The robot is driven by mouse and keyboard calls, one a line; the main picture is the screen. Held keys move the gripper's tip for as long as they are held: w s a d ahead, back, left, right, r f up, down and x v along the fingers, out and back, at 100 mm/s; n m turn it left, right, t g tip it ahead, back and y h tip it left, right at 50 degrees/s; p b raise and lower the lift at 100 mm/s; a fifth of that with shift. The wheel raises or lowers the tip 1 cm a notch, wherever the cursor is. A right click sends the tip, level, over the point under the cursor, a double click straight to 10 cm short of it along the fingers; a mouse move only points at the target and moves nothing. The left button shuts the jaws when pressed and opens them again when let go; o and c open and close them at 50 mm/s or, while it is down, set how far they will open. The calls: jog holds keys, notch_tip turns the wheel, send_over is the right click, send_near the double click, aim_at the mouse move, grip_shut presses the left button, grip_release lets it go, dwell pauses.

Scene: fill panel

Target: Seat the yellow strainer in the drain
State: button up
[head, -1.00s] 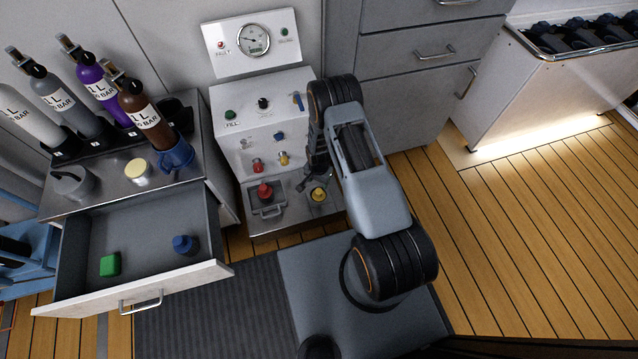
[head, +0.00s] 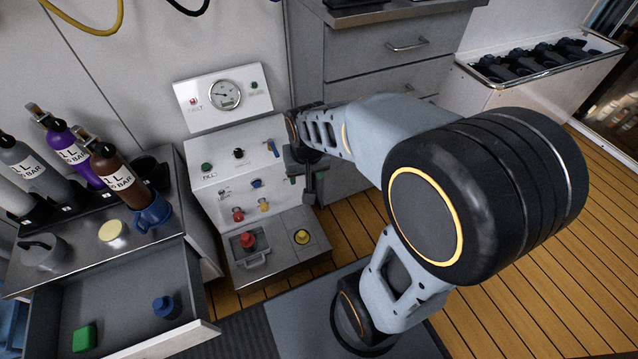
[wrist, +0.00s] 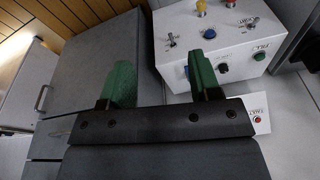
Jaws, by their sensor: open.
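The yellow strainer (head: 302,237), a small round piece with a raised knob, sits on the right part of the fill panel's low metal shelf (head: 318,251). It appears upright in a dark round opening, which I take for the drain; its rim is mostly hidden under it, and I cannot tell whether it is fully down. My gripper (head: 308,185) is above and behind the strainer, at the panel's right side, apart from it. In the wrist view my gripper (wrist: 160,78) has its two green fingertips spread wide with nothing between them. The strainer does not show there.
A red-knobbed piece (head: 247,240) stands in the shelf's left recess. The fill panel (head: 235,185) carries knobs and switches. An open drawer (head: 120,290) at left holds a green block (head: 84,337) and a blue piece (head: 166,307). Grey drawers (head: 375,55) stand behind my arm.

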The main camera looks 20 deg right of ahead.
jog(key=s+r+n, duration=0.2)
jog(key=s+r, duration=0.2)
jog(key=s, duration=0.3)
jog(key=shift+s+t, duration=0.2)
jog(key=shift+t, duration=0.1)
jog(key=shift+r, duration=0.1)
